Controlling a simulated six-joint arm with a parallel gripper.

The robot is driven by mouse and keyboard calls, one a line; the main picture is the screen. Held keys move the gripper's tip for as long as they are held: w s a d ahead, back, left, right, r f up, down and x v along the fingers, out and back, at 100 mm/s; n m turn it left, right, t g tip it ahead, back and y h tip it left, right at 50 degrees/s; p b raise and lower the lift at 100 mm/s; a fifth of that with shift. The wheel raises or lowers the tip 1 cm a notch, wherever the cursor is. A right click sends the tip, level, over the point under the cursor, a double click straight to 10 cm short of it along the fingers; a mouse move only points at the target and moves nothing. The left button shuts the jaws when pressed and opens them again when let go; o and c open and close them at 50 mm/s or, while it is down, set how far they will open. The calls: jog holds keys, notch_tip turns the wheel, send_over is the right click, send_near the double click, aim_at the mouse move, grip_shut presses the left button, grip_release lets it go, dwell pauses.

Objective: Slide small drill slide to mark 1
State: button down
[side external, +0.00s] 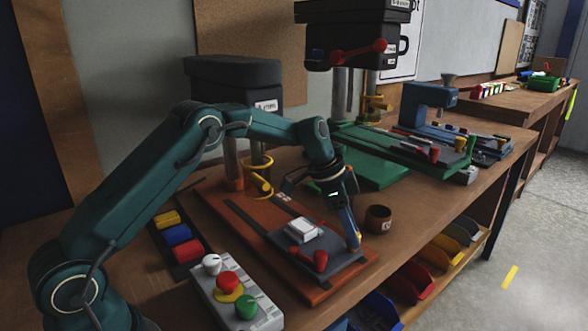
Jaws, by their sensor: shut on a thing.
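The small drill slide (342,260) is a dark grey plate on the orange-brown base (318,292) of the left drill. It carries a white block (303,229) and a red knob (320,260). My gripper (355,243) points down at the slide's right edge, and its fingertips are shut there, on what looks like a part of the slide. The fingers hide the exact part held. Mark 1 cannot be made out; small pale marks show on the base behind the slide, too small to read.
The drill's dark head (234,80) and yellow handle (259,178) stand behind the slide. A brown cup (378,219) stands close right of my gripper. A button box (234,290) is in front left. A green-based machine (375,170) fills the back right.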

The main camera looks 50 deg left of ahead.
aim_at(337, 242)
jog(key=a, duration=0.3)
jog(key=shift+a, duration=0.2)
jog(key=c, duration=0.5)
grip_release()
jog(key=shift+r, duration=0.1)
jog(key=shift+v, duration=2.5)
